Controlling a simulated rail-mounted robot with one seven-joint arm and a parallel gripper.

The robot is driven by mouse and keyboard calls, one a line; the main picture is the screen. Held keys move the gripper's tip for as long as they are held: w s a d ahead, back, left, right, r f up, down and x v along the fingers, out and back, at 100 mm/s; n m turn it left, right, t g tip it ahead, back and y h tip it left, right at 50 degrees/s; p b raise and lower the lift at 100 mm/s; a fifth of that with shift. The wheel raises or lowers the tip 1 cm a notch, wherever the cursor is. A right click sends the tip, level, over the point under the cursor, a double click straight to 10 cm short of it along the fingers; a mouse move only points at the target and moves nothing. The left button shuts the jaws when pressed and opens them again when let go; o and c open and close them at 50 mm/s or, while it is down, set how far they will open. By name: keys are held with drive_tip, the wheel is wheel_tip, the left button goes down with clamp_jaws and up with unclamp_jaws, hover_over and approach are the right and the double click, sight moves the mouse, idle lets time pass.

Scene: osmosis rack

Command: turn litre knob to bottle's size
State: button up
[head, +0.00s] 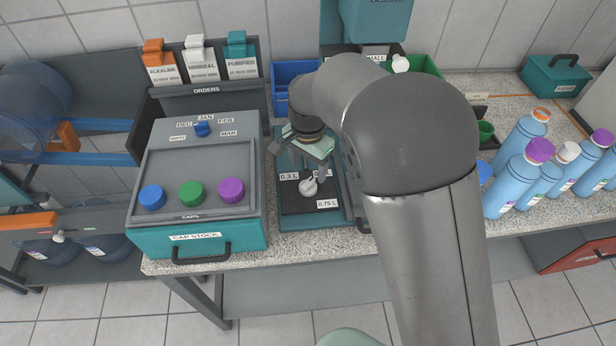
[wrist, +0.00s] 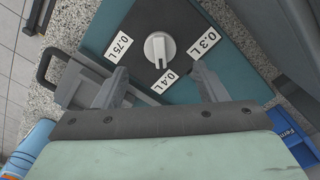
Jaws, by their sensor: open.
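The white litre knob (head: 308,187) sits on a dark panel on the counter and also shows in the wrist view (wrist: 158,46). Its raised bar points down in the wrist view, towards the 0.4 L label (wrist: 165,81). The 0.3 L label (wrist: 205,40) and 0.75 L label (wrist: 122,47) lie to either side. My gripper (wrist: 160,82) is open and empty, its fingers apart on either side of the 0.4 L label, apart from the knob. In the head view my gripper (head: 308,162) is just behind the knob, partly covering the 0.4 L label. Several blue bottles (head: 517,180) stand at right.
A cap stock box (head: 190,240) with blue, green and purple caps stands left of the knob panel. An orders rack (head: 205,92) holds tagged cards behind it. A blue bin (head: 290,73) and green bin (head: 424,66) are at the back. My arm hides the counter's middle.

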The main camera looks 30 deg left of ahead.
sight(308, 182)
wheel_tip(308, 182, down, 6)
drive_tip(key=shift+f+p, duration=0.15)
drive_tip(key=shift+p, duration=0.3)
drive_tip(key=shift+c, duration=0.3)
drive_tip(key=c, duration=0.9)
